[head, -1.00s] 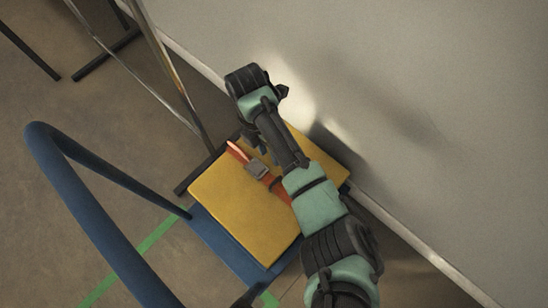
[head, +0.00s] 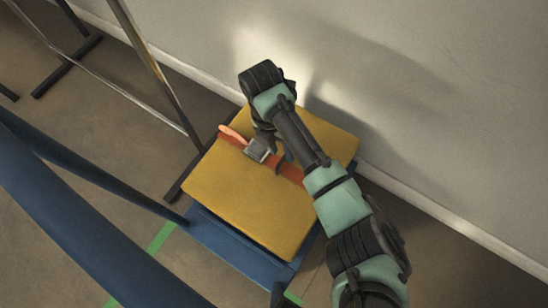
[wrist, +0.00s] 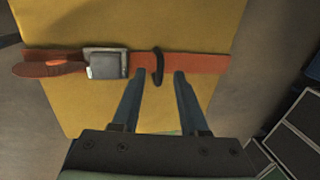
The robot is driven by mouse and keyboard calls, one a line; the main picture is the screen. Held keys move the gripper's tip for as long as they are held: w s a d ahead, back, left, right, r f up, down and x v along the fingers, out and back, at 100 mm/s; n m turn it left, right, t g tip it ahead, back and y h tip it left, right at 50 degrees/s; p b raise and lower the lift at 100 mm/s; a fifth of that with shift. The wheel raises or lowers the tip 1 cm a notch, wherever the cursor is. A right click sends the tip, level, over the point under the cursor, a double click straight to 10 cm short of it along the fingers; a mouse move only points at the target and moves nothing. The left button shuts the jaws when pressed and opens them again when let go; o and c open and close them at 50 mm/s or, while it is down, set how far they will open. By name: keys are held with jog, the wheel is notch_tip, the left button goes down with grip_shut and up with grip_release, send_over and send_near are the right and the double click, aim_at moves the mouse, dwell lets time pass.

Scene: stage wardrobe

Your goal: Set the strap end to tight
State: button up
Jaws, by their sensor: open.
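An orange strap runs across a yellow box (head: 245,205). In the wrist view the strap end (wrist: 48,68) sticks out left of a grey metal buckle (wrist: 105,64), past the box's edge. The strap end also shows in the head view (head: 231,134), by the buckle (head: 258,149). A dark loop (wrist: 158,66) stands around the strap right of the buckle. My gripper (wrist: 159,74) is open and empty, its fingertips at the strap's lower edge on either side of the loop. Whether they touch the strap I cannot tell. In the head view my arm hides part of the strap.
The box sits on a blue cart (head: 235,248) with a blue handle (head: 60,190) at the left. A metal rack (head: 155,70) stands close to its left. A pale wall (head: 420,110) is behind. Dark cases (wrist: 300,125) show at the wrist view's right.

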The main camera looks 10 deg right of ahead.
jog(key=shift+s+d+f+b, duration=0.1)
jog(key=shift+d+f+b, duration=0.05)
jog(key=shift+f+b, duration=0.5)
jog(key=shift+f, duration=0.1)
grip_shut()
dwell(1.1)
